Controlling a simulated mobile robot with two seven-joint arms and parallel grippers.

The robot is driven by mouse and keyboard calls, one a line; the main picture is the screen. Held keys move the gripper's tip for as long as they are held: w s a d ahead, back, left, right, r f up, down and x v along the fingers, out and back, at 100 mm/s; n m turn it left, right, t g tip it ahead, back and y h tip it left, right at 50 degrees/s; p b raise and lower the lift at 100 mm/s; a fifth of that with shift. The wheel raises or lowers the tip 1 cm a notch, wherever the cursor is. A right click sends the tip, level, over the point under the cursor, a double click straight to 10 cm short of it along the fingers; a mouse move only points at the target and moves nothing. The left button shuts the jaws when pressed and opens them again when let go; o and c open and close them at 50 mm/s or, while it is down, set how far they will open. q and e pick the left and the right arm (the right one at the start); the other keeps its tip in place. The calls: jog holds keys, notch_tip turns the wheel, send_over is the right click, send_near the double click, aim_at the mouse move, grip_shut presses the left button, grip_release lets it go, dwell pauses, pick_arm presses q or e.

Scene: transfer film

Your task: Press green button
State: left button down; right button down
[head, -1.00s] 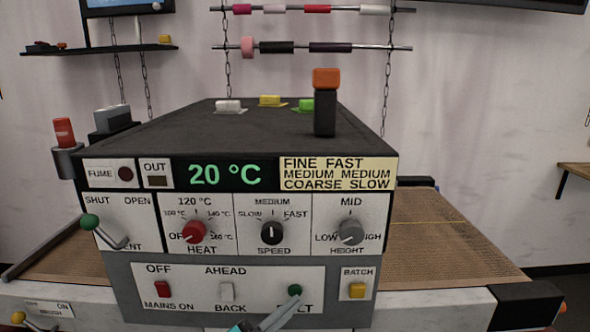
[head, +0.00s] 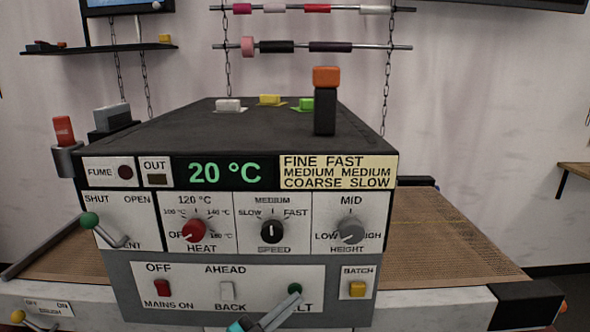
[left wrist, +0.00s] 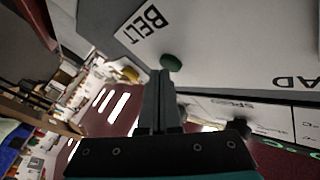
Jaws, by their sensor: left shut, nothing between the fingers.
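The round green button (head: 295,289) sits on the white lower panel of the machine, above the partly hidden word BELT. My left gripper (head: 297,298) is shut and empty, its tips just below the button and partly in front of the label. In the left wrist view the green button (left wrist: 171,62) shows right beside the shut fingertips (left wrist: 162,74). I cannot tell whether they touch it. My right gripper is not in view.
The panel also has a red switch (head: 163,288), a white switch (head: 227,289) and a yellow BATCH button (head: 357,289). A green-ended lever (head: 89,220) sticks out at the left. A green block (head: 306,104) lies on top. A conveyor belt (head: 440,235) runs out to the right.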

pick_arm(q)
jog(key=shift+w, duration=0.2)
jog(key=shift+s, duration=0.1)
jog(key=shift+s+p, duration=0.3)
jog(key=shift+s, duration=0.05)
jog(key=s+p, duration=0.3)
jog(key=s, duration=0.3)
jog(key=shift+p, duration=0.35)
dwell(0.3)
